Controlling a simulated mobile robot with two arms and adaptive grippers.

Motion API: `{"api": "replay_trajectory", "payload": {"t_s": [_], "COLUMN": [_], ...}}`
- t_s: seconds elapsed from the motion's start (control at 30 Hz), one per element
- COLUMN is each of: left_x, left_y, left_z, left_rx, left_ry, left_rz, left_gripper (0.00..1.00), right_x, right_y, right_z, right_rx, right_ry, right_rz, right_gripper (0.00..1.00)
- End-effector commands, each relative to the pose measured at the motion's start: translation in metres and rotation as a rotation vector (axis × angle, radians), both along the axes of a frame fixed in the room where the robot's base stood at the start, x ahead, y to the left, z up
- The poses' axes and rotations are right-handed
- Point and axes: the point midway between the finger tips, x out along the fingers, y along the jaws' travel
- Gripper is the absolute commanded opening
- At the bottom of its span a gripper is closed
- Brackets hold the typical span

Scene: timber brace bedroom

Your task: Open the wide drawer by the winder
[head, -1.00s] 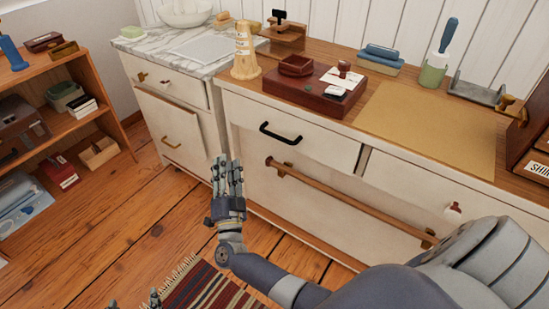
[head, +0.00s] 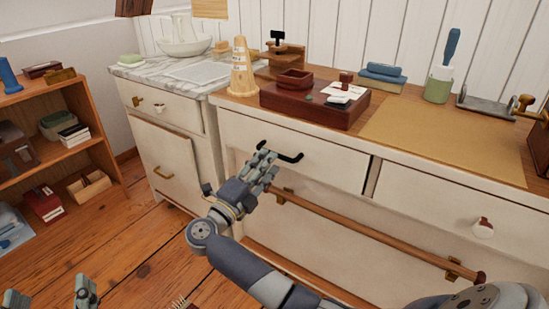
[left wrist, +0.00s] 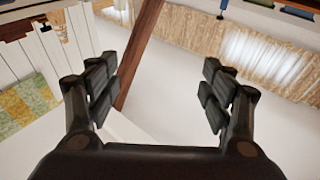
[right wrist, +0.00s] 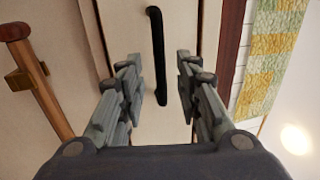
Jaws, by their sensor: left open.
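A cream drawer (head: 331,165) with a black bar handle (head: 291,157) sits under the wooden counter; it looks shut. My right gripper (head: 268,163) is at the left end of the black handle. In the right wrist view my right gripper (right wrist: 160,75) is open, with the handle (right wrist: 157,50) showing lengthwise between its fingers; contact cannot be told. My left gripper (head: 50,295) is open and empty at the bottom left, away from the drawers. I cannot tell for certain which counter object is the winder.
A wooden rail (head: 370,225) runs below the drawers, close under my right gripper. The counter holds a dark red box (head: 315,108), a cone (head: 242,70) and a metal piece with a brass knob (head: 490,108). A shelf (head: 70,148) stands at left; the floor between is open.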

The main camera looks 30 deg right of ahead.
Motion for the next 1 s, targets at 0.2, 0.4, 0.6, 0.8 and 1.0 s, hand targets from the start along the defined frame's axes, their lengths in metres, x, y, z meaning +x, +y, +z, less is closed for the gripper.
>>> {"api": "replay_trajectory", "payload": {"t_s": [0.2, 0.4, 0.6, 0.8, 1.0], "left_x": [-0.007, -0.011, -0.012, -0.011, -0.011], "left_y": [-0.002, -0.002, -0.002, -0.002, -0.002], "left_z": [0.025, 0.035, 0.037, 0.037, 0.036], "left_rx": [-0.037, -0.052, -0.053, -0.053, -0.053], "left_ry": [-0.136, -0.188, -0.193, -0.193, -0.192], "left_rz": [-0.009, -0.011, -0.011, -0.011, -0.012], "left_gripper": [0.74, 0.74, 0.74, 0.74, 0.74], "right_x": [0.013, 0.017, 0.017, 0.017, 0.017], "right_y": [-0.031, -0.041, -0.042, -0.041, -0.041], "right_z": [0.006, 0.009, 0.009, 0.009, 0.008], "right_rx": [-0.003, -0.001, 0.000, 0.000, 0.000], "right_ry": [0.000, 0.001, 0.001, 0.001, 0.001], "right_rz": [0.000, 0.001, 0.001, 0.001, 0.001], "right_gripper": [0.31, 0.31, 0.31, 0.00, 0.00]}}
